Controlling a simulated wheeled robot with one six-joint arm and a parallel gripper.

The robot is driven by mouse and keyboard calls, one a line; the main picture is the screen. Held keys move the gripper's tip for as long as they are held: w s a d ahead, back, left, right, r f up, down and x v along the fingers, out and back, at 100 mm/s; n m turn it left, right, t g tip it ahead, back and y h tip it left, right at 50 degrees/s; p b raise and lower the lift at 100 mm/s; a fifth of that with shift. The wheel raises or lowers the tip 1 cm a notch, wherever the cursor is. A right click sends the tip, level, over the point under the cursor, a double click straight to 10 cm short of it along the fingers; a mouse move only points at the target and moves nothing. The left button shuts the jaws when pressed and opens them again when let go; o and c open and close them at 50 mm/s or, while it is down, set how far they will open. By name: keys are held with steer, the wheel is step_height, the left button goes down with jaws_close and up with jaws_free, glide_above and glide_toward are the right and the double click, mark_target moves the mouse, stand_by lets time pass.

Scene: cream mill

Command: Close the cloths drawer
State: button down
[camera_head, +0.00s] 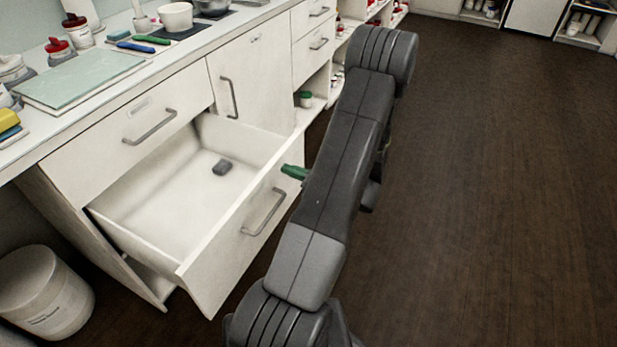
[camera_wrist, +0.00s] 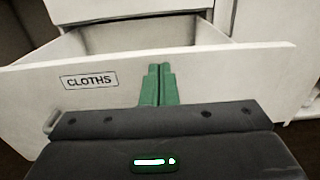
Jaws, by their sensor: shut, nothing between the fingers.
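The cloths drawer (camera_head: 215,270) is pulled well out of the white cabinet below the counter, with a grey bar handle on its front. A small dark grey item (camera_head: 222,167) lies inside it. In the wrist view the drawer front (camera_wrist: 235,68) carries a "CLOTHS" label (camera_wrist: 89,81). My gripper's green fingers (camera_wrist: 159,84) are together with nothing between them, in front of the panel right of the label. The head view shows my gripper (camera_head: 290,171) at the drawer front's upper far end. I cannot tell whether the tips touch the panel.
A shut drawer (camera_head: 130,135) sits above the open one, and a cabinet door (camera_head: 250,75) stands beside it. A white bin (camera_head: 45,290) is on the floor at lower left. The counter holds a green board (camera_head: 82,78) and bottles. The dark floor to the right is clear.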

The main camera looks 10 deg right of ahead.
steer(key=shift+x, duration=1)
steer(key=b+x, duration=0.4)
steer(key=x, duration=2.7)
steer(key=shift+w+a, duration=0.2)
steer(key=shift+a, duration=0.05)
steer(key=shift+d+f, duration=0.1)
